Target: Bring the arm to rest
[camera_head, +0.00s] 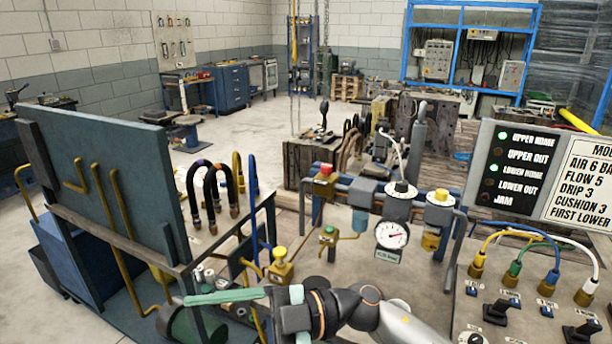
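One arm of mine (375,308) comes in from the lower right, so I take it as my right arm. It is grey with orange rings and reaches left across the bottom of the view. Its gripper (192,299) has pale green fingers pointing left, in front of the lower part of the blue cart. The fingers overlap from this angle, so I cannot tell whether they are open or shut. Nothing is clearly held. My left arm and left gripper are not in view.
A blue cart (105,170) with pipes and hoses stands at left. A gauge (391,235), valves and a red button (325,171) stand beyond the arm. A control panel (520,315) with cables and levers is at lower right, below a lamp board (515,165). Open floor (240,120) lies behind.

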